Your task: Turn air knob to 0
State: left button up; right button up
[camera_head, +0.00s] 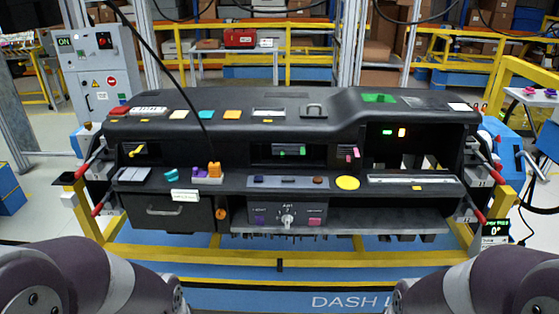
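The air knob (287,220) is a small light knob in the middle of a grey panel (262,215) low on the front of the black dashboard module (262,185). Lettering that looks like "AIR" is above it, and small marks surround the knob. Its exact setting is too small to read. A purple button sits to its left and a pink one to its right on the same panel. Parts of my arms show at the bottom left and bottom right, well short of the dashboard. Neither gripper is in view.
A glove-box door (165,212) with an orange knob (221,213) is left of the panel. Red-handled levers stick out at both dashboard ends. A yellow frame (280,262) runs below. A small display (495,229) reads 0°.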

aim_at(288, 219)
jog(key=i+l, duration=0.15)
jog(key=l, duration=0.2)
jog(key=i+l, duration=0.2)
jog(key=l, duration=0.15)
jog(key=i+l, duration=0.15)
jog(key=l, duration=0.2)
jog(key=u, duration=0.05)
